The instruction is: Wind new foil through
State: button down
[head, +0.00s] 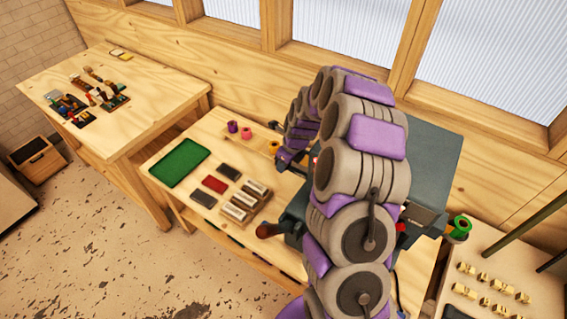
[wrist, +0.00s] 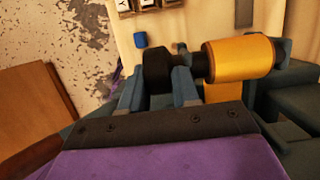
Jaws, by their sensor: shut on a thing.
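In the wrist view, a gold foil roll (wrist: 238,58) sits on a dark horizontal spindle, with part of the gold foil hanging below it. A black knob (wrist: 157,70) is at the left end of that spindle. My gripper (wrist: 158,80) has its two blue-grey fingers on either side of the knob and is shut on it. In the head view, the dark grey-green machine (head: 425,160) stands on the bench, largely hidden behind my arm. The gold roll and the fingertips are hard to make out there. A green roll (head: 461,224) is at the machine's right side.
Purple (head: 233,126), pink (head: 247,133) and orange rolls (head: 273,147) stand on the bench left of my arm. A brown-handled lever (head: 268,230) juts from the machine's front. A second table (head: 150,95) is at left.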

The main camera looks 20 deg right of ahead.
jog(key=shift+s, duration=0.1)
jog(key=c, duration=1.3)
grip_release()
jog(key=o, duration=0.4)
jog(key=shift+d, duration=0.2)
jog(key=b+v, duration=0.1)
jog(key=v, duration=1.6)
jog(key=shift+d+r, duration=0.1)
jog(key=shift+d, duration=0.05)
